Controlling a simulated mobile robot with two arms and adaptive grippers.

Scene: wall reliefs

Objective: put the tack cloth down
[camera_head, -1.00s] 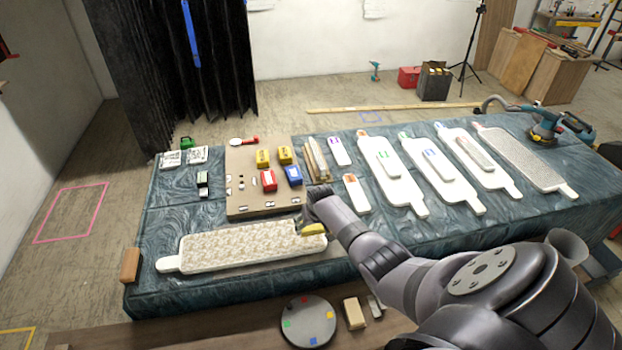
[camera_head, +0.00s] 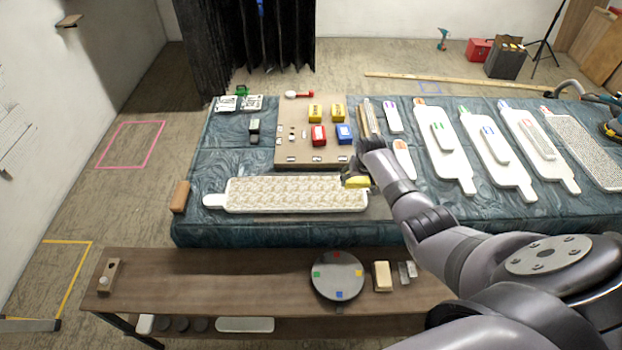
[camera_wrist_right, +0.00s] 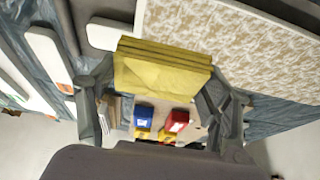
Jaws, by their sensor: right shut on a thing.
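The tack cloth is a folded yellow pad (camera_head: 357,182). My right gripper (camera_head: 356,176) is shut on it, above or at the right end of the white panel with a tan pattern (camera_head: 290,194). In the right wrist view the cloth (camera_wrist_right: 160,70) sits between the two fingers, with the patterned panel (camera_wrist_right: 245,45) beside it. I cannot tell whether the cloth touches the panel. My left gripper is not in view.
A brown board (camera_head: 300,155) with red, blue and yellow blocks lies behind the panel. White paddle-shaped panels (camera_head: 445,150) fill the cloth-covered table's right side. A wooden bench (camera_head: 215,278) in front holds a grey disc (camera_head: 338,277) and a cream block (camera_head: 383,276); its left stretch is mostly clear.

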